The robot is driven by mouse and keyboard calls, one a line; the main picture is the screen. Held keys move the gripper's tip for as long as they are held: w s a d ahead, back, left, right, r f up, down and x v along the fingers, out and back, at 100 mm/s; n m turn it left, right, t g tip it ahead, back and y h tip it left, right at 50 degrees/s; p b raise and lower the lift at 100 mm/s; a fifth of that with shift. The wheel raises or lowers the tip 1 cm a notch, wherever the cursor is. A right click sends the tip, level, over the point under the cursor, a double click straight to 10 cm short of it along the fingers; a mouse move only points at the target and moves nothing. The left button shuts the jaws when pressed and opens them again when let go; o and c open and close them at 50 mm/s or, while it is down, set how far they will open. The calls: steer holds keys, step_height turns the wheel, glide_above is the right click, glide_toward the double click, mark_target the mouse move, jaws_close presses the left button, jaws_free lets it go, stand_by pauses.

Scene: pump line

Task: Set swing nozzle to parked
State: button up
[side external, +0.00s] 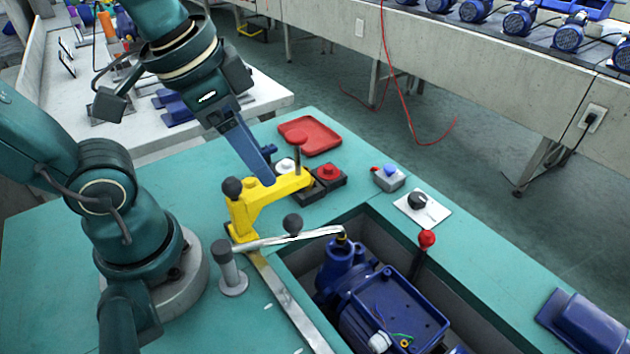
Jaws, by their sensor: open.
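The swing nozzle (315,234) is a silver arm with a black knob (293,223) on it. It reaches right from near the foot of a yellow bracket (245,212), and its tip ends over the blue pump (345,262) in the recess. I cannot tell whether the tip touches the pump. My gripper (269,168) points down with blue fingers, above and behind the nozzle, close to the yellow bracket's arm. It is open, and nothing shows between the fingers. The nearer finger partly hides the other. A grey post (232,272) stands left of the nozzle.
A red tray (308,135), a block with a red button (328,172), a grey box with a blue button (388,178) and a black dial (418,201) lie to the right. A red-knobbed lever (426,240) rises beside the recess. A metal strip (290,304) runs along the recess's left side.

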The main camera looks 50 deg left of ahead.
mark_target(292, 217)
steer(key=d+m+g, duration=0.1)
steer(key=w+d+f+m+g, duration=0.1)
steer(key=d+m, duration=0.1)
steer(key=d+f+m+g, duration=0.1)
steer(key=d, duration=0.1)
steer(key=shift+w+g, duration=0.4)
steer(key=shift+d+f+m, duration=0.15)
steer(key=shift+f+m, duration=0.05)
steer(key=shift+m, duration=0.1)
steer(key=shift+s+d+f, duration=0.1)
steer(key=shift+s+f, duration=0.05)
steer(key=shift+f, duration=2.5)
jaws_close()
